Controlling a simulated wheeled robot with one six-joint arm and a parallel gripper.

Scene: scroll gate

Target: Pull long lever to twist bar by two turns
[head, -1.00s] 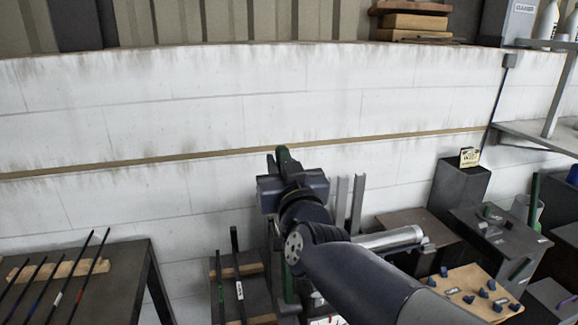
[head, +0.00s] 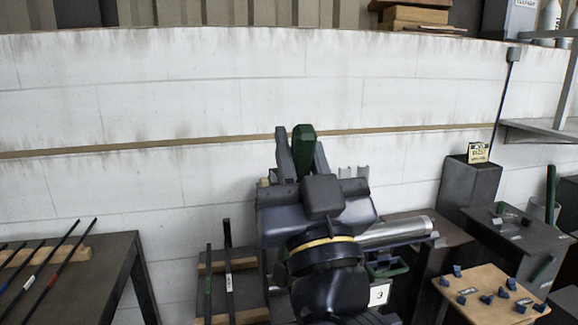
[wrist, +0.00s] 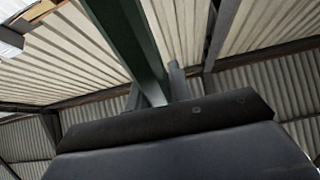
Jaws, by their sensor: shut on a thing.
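My gripper (head: 302,158) points up in the middle of the head view, in front of the white wall. Its two grey fingers are shut on the dark green long lever (head: 304,136), whose end sticks up between them. In the wrist view the lever (wrist: 128,40) runs from the top edge down to the fingers (wrist: 160,88). Most of the lever is hidden behind my gripper in the head view. The bar that it twists cannot be made out. A metal cylinder (head: 398,230) lies level to the right, partly behind my arm.
A dark table (head: 112,262) with several thin rods stands at left. A low rack (head: 240,266) with two upright bars is left of my arm. At right are a wooden board (head: 486,300) with several small blue pieces and a dark block (head: 470,190) bearing a yellow sign.

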